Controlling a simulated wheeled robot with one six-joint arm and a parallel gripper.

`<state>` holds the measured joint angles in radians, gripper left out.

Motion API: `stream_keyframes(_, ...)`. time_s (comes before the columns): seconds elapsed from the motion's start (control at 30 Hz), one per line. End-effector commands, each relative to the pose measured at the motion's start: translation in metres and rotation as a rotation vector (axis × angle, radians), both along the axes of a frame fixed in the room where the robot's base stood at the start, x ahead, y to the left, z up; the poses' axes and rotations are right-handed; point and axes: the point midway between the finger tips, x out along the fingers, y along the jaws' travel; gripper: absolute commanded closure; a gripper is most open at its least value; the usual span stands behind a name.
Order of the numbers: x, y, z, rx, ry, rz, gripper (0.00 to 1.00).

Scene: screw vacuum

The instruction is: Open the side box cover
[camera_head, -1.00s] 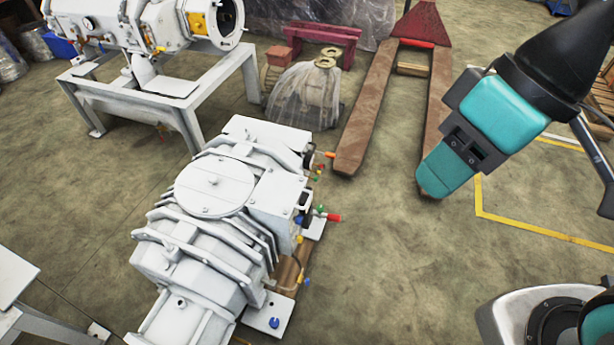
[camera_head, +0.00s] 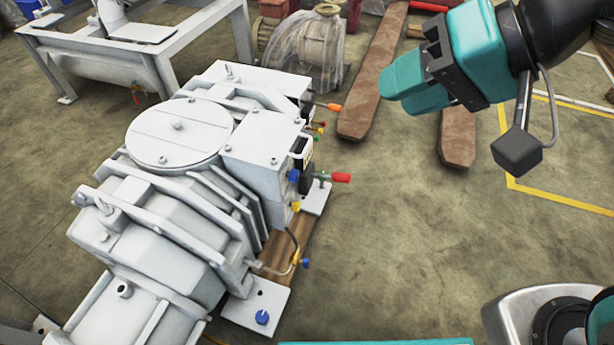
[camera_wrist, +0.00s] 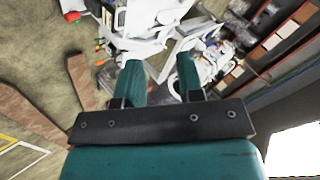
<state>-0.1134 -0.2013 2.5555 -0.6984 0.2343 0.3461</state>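The white screw vacuum pump (camera_head: 150,210) stands at left centre in the head view, with a round plate on top. Its side box (camera_head: 262,150) is on the right flank, with a small handle (camera_head: 301,152) on the side facing my arm. The box cover looks closed, though its side face is seen at a steep angle. My gripper (camera_head: 395,92) is in the air to the upper right of the box, clearly apart from it. In the wrist view, my gripper (camera_wrist: 160,78) has its two teal fingers apart with nothing between them. White machinery (camera_wrist: 140,30) shows beyond the fingertips.
Red valve (camera_head: 342,178) and orange valve (camera_head: 333,107) handles stick out from the pump's right side. A white frame (camera_head: 190,45) stands at the back left. The floor (camera_head: 400,220) right of the pump is clear.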

Motion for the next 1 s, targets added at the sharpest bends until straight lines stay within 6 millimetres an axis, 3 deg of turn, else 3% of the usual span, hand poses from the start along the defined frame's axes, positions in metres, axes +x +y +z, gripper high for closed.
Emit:
stream_keyframes(0.03,0.006,0.0,-0.042,0.035,0.001,-0.036,0.65)
stream_keyframes(0.6,0.068,-0.004,-0.225,0.498,0.027,-0.408,0.65)
stream_keyframes(0.8,0.083,-0.011,-0.263,0.632,0.04,-0.498,0.65)
stream_keyframes(1.0,0.09,-0.015,-0.273,0.692,0.048,-0.538,0.65)
